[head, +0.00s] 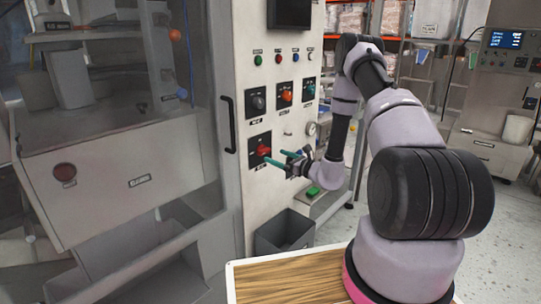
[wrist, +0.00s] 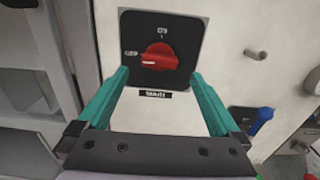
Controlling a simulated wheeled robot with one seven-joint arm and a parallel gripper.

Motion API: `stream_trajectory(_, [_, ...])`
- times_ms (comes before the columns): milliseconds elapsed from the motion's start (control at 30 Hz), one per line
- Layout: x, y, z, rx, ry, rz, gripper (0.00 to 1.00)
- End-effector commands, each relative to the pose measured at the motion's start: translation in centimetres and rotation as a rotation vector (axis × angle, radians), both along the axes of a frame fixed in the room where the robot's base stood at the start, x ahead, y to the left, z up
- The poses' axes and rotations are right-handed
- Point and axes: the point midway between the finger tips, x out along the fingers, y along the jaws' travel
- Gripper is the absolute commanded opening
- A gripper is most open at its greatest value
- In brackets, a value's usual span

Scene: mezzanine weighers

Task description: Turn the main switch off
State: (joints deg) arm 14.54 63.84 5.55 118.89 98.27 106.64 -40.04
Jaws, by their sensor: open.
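The main switch is a red rotary knob (wrist: 160,57) on a black square plate (wrist: 183,27), with a label (wrist: 156,94) that seems to read MAIN below it. The knob's handle lies roughly level, its white mark at the left end, toward the left label, which looks like OFF. ON is at the top. The knob also shows on the cabinet front in the head view (head: 263,150). My gripper (wrist: 160,76) is open, its green fingers apart on either side just below the knob, and holds nothing. Contact with the plate cannot be told.
Other rotary switches (head: 286,94) sit above on the cabinet, with small buttons (head: 278,58) higher up. A door handle (head: 228,124) stands out to the left. A grey bin (head: 285,232) is below. A blue-handled valve (wrist: 262,116) is right of my fingers.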

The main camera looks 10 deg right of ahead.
Motion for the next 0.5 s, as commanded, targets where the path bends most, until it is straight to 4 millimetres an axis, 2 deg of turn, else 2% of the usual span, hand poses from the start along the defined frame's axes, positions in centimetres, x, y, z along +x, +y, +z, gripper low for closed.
stream_trajectory(200, [-3.1,-2.4,-0.1,-0.001,0.001,-0.003,1.0])
stream_trajectory(500, [-4.3,-3.1,0.0,0.0,0.0,-0.001,1.0])
